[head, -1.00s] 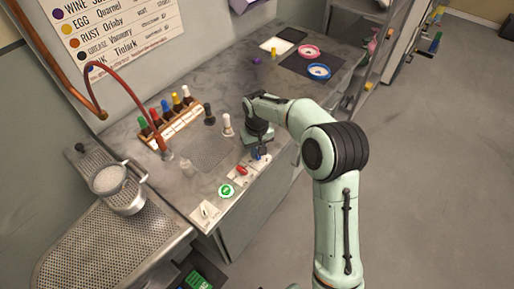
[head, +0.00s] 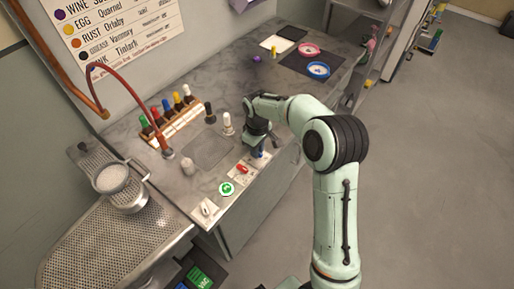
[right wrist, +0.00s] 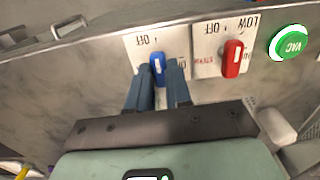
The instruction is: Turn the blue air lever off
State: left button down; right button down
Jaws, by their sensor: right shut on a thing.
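The blue air lever (right wrist: 157,65) is on a white plate (right wrist: 150,42) at the bench's front edge, with an upside-down OFF label on the plate in the right wrist view. The white mark on the lever runs nearly upright in that view. My right gripper (right wrist: 158,80) is shut on the lever, a finger on each side. In the head view the lever (head: 258,154) shows as a small blue bit below my right gripper (head: 256,146), which hides much of it. My left gripper is out of view.
A white bottle (head: 228,124) and a black bottle (head: 210,112) stand near my right gripper. The floor (head: 430,170) at right is clear.

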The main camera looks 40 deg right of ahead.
dwell(0.3)
jog(key=c, duration=1)
grip_release()
jog(key=shift+c, duration=0.2)
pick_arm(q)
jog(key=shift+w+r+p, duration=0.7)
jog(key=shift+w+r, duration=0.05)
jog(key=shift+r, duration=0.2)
pick_arm(e)
notch_tip(320, 180, up, 13)
jog(key=shift+r, duration=0.2)
